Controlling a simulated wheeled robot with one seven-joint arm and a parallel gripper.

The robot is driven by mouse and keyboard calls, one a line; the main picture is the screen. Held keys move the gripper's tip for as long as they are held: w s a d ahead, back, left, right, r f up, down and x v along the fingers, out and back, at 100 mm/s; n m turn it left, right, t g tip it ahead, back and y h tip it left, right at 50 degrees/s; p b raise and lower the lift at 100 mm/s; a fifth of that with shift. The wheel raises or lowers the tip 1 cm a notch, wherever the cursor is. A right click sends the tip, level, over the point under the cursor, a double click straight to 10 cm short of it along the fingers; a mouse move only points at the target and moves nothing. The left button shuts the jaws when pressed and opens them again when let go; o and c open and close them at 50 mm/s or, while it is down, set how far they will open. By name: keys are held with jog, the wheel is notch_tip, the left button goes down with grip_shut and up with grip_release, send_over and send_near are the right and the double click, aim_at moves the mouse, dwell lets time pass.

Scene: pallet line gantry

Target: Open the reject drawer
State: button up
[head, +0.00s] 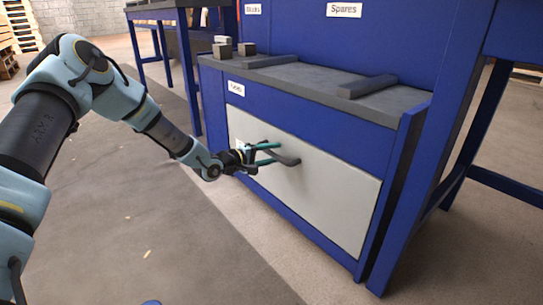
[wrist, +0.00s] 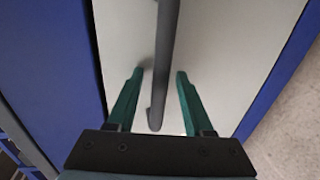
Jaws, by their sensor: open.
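The reject drawer has a pale grey front (head: 335,195) set in a blue cabinet, and it looks closed. A dark grey bar handle (head: 284,159) stands out from its front. My gripper (head: 266,154) is at the handle, with its teal fingers pointing at the drawer front. In the wrist view the handle (wrist: 166,60) runs between the two open fingers of my gripper (wrist: 160,85), with a gap on each side. The drawer front (wrist: 215,50) shows behind it. The small label (head: 236,88) above the drawer is too blurred to read surely.
The cabinet's grey top (head: 310,80) bears dark bars (head: 367,86) and small blocks (head: 246,49). A blue post (head: 425,150) stands at the right of the drawer. A table (head: 165,8) stands behind at the left.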

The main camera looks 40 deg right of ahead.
grip_shut()
dwell(1.4)
